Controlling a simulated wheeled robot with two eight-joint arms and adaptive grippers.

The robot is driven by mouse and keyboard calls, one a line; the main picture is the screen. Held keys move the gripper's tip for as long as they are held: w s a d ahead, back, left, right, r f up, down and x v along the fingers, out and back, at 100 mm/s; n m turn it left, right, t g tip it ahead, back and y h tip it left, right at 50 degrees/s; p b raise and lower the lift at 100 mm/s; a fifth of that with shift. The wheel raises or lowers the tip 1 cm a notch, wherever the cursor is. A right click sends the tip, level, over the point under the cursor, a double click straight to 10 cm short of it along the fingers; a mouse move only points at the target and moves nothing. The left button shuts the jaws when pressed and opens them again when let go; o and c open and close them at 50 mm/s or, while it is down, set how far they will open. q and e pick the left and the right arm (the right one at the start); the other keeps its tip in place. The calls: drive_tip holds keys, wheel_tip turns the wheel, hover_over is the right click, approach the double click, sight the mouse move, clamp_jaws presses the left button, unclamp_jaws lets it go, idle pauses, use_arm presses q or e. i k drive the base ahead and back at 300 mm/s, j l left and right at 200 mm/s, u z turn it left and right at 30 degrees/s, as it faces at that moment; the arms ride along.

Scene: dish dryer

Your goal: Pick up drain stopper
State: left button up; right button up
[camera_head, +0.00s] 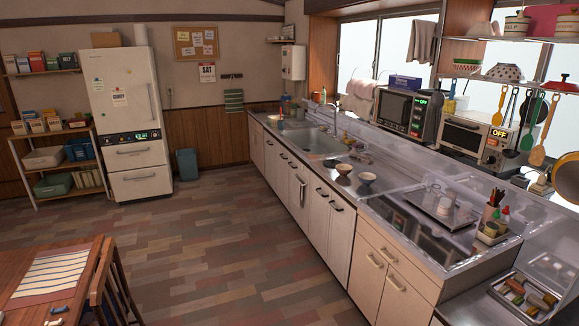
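I cannot make out a drain stopper in the head view; at this distance the small items around the sink are too small to tell apart. The steel sink (318,143) is set into the long counter below the window, with a faucet (335,113) at its back edge. Neither of my grippers is in view.
The counter runs from the far wall to the near right, with two bowls (367,177), a microwave (405,112) and a toaster oven (470,135) on it. A fridge (128,120) stands at the back left. A table (50,275) and chair are near left. The middle floor is clear.

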sight(331, 163)
drive_tip(key=i+z, duration=0.1)
drive_tip(key=i, duration=0.9)
drive_tip(key=i+j+z, duration=0.1)
drive_tip(key=i, duration=0.95)
drive_tip(key=i+j+z, duration=0.15)
drive_tip(key=i+z, duration=0.3)
drive_tip(key=i+j+z, duration=0.2)
drive_tip(key=z, duration=0.2)
drive_tip(key=i+j+z, duration=0.6)
drive_tip(key=j+z, duration=0.3)
drive_tip(key=i+j+z, duration=0.2)
drive_tip(key=j+z, duration=0.15)
drive_tip(key=j, duration=0.25)
